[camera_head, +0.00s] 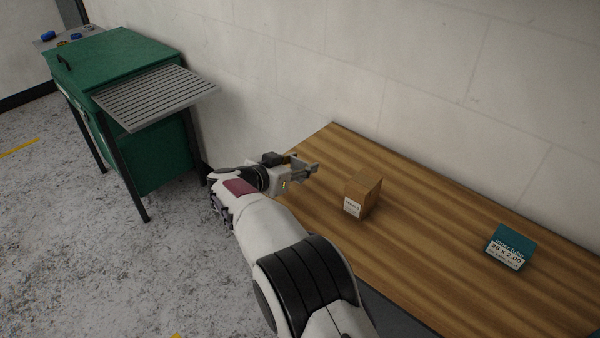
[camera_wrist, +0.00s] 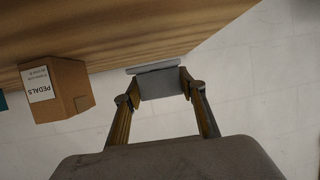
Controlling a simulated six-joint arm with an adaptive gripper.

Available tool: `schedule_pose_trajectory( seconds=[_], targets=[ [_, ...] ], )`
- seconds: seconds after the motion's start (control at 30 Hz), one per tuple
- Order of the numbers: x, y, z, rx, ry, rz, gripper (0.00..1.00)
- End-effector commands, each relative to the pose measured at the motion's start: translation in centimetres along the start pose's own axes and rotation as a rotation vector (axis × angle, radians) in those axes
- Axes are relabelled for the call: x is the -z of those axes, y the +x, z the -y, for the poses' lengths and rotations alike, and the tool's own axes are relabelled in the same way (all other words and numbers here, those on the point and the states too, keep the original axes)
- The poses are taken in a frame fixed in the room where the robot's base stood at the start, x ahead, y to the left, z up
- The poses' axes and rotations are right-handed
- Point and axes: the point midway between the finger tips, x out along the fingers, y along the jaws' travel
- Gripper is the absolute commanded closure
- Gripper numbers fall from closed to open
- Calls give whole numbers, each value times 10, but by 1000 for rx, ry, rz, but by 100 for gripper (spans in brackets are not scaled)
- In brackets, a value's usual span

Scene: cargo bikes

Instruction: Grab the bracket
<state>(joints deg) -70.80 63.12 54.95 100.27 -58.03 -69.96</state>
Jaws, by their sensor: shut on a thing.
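The bracket (camera_wrist: 160,83) is a small grey angled metal piece in the wrist view, with a flat plate and a thin flange along its far edge. My gripper (camera_wrist: 161,90) is shut on it, one finger at each side of the plate. In the head view my gripper (camera_head: 298,172) is at the left end of the wooden table, left of the cardboard box. There the bracket (camera_head: 309,169) shows only as a small grey shape at the fingertips, partly hidden by my gripper. I cannot tell whether the bracket touches the tabletop.
The wooden table (camera_head: 450,242) carries a cardboard box (camera_head: 364,194) labelled "PEDALS", which also shows in the wrist view (camera_wrist: 57,90), and a teal box (camera_head: 510,247) farther right. A green cabinet (camera_head: 150,150) with a slatted grey shelf stands at left. The white wall is behind.

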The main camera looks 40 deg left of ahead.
Motion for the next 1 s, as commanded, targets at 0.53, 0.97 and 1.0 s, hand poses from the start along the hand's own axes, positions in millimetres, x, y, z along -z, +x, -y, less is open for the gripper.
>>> schedule_pose_trajectory(
  seconds=[0.53, 0.97, 1.0],
  targets=[
    [51, -21, 0, 0, -1, 0, 85],
    [52, -21, 0, 0, 0, -1, 85],
    [52, -21, 0, 0, 0, -1, 85]
  ],
)
